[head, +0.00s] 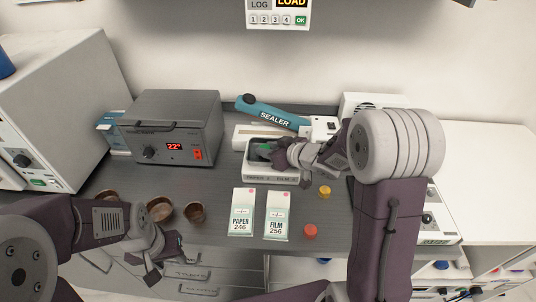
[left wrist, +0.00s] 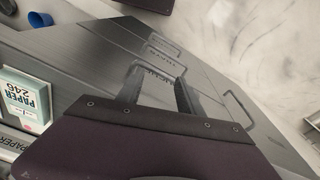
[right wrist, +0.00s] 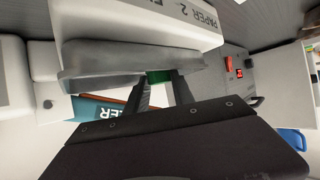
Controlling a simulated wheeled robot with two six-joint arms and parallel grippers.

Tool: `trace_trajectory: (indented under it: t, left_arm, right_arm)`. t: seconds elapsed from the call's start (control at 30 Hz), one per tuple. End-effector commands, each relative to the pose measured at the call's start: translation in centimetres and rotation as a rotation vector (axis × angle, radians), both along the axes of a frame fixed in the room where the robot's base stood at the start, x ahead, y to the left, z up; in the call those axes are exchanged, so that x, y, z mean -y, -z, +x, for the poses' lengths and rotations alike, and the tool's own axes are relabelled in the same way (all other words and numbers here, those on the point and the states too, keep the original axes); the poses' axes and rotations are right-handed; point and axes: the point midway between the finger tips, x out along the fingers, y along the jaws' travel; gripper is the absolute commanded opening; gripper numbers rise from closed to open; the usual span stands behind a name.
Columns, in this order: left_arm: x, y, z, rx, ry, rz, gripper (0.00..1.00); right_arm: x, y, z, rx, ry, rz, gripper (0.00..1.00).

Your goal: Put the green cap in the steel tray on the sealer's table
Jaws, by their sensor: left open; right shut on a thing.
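The green cap (right wrist: 158,76) shows as a small green patch between the fingertips of my right gripper (right wrist: 161,88) in the right wrist view. My right gripper (head: 277,156) is shut on it at the steel tray (head: 252,168) in the head view. The grey tray rim (right wrist: 100,78) is close by the fingertips in the right wrist view; I cannot tell whether the cap touches the tray. The sealer (head: 272,113) with its teal arm lies just behind. My left gripper (head: 152,272) is open and empty at the table's front edge, also in the left wrist view (left wrist: 160,88).
Paper (head: 242,212) and film (head: 277,215) boxes stand in front of the tray. A yellow cap (head: 324,192) and a red cap (head: 310,231) lie to the right. Several brown cups (head: 159,209) stand front left. A grey device (head: 175,125) with a red display stands back left.

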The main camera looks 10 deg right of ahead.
Motion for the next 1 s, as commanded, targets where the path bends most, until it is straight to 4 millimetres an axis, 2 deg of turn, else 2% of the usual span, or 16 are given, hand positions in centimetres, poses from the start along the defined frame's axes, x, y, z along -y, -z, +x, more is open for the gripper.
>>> trace_trajectory:
  t: [0.03, 0.43, 0.47, 0.7, 0.8, 1.0]
  left_arm:
    - [0.0, 0.4, 0.0, 0.000, 0.000, 0.000, 0.44]
    - [0.0, 0.6, 0.0, 0.000, 0.000, 0.000, 0.44]
    - [0.0, 0.5, 0.0, 0.000, 0.000, 0.000, 0.44]
    - [0.0, 0.5, 0.0, 0.000, 0.000, 0.000, 0.44]
    - [0.0, 0.0, 0.0, 0.000, 0.000, 0.000, 0.44]
    - [0.0, -0.8, 0.0, 0.000, 0.000, 0.000, 0.44]
  right_arm:
    - [0.0, 0.7, 0.0, 0.000, 0.000, 0.000, 0.00]
    - [0.0, 1.1, 0.0, 0.001, 0.000, 0.000, 0.00]
    - [0.0, 0.9, 0.0, 0.002, 0.000, 0.000, 0.38]
    - [0.0, 0.9, 0.0, 0.001, 0.000, 0.000, 0.38]
    - [0.0, 0.3, 0.0, 0.003, -0.001, -0.001, 0.38]
    - [1.5, -1.4, -2.4, 0.004, 0.003, -0.001, 0.38]
